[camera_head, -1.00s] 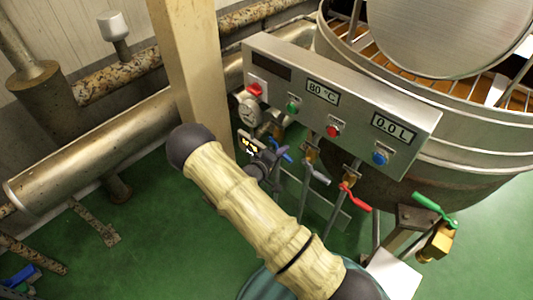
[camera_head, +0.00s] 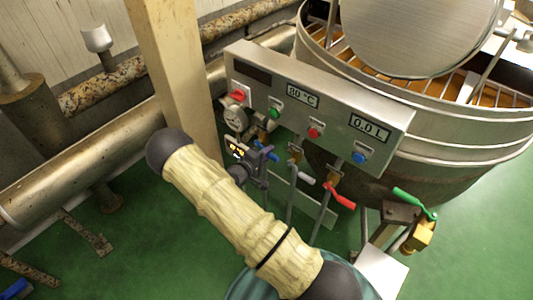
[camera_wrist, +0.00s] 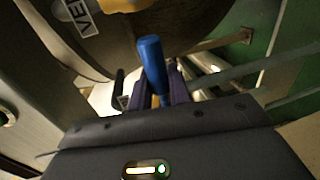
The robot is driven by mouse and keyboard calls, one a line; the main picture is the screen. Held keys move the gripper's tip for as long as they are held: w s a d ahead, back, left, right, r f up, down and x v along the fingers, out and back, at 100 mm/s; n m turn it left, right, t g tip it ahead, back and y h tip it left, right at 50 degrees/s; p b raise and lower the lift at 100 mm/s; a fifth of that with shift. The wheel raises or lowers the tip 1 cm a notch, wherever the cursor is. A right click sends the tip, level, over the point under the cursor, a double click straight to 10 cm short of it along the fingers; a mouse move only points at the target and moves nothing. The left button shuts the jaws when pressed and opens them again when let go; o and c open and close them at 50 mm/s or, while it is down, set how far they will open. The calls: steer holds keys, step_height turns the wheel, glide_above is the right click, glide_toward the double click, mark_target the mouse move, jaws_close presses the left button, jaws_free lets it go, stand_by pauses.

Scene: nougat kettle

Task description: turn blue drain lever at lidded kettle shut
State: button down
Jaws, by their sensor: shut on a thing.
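The blue drain lever (camera_wrist: 152,62) stands up between the two purple fingers of my gripper (camera_wrist: 155,82) in the wrist view. The gripper is shut on it. In the head view my gripper (camera_head: 254,166) is at the low pipework left of the kettle, with a small blue part of the lever (camera_head: 269,152) showing beside it. The valve under the lever is mostly hidden by the gripper. The steel kettle (camera_head: 450,125) stands at the right, with a round lid (camera_head: 415,30) raised over its slatted top.
A control panel (camera_head: 335,112) with coloured buttons overhangs the gripper. A grey lever (camera_head: 304,179), a red lever (camera_head: 340,198) and a green lever (camera_head: 412,203) are to the right. A beige post (camera_head: 175,70) and a thick pipe (camera_head: 95,165) are left.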

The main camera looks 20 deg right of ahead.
steer(key=shift+w+r, duration=0.2)
steer(key=c, duration=1.4)
jaws_free()
steer(key=shift+f, duration=0.1)
steer(key=shift+o, duration=0.2)
steer(key=shift+a, duration=0.1)
steer(key=shift+s+a, duration=0.2)
steer(key=shift+a, duration=0.1)
steer(key=v, duration=1.6)
steer(key=shift+s+a, duration=0.2)
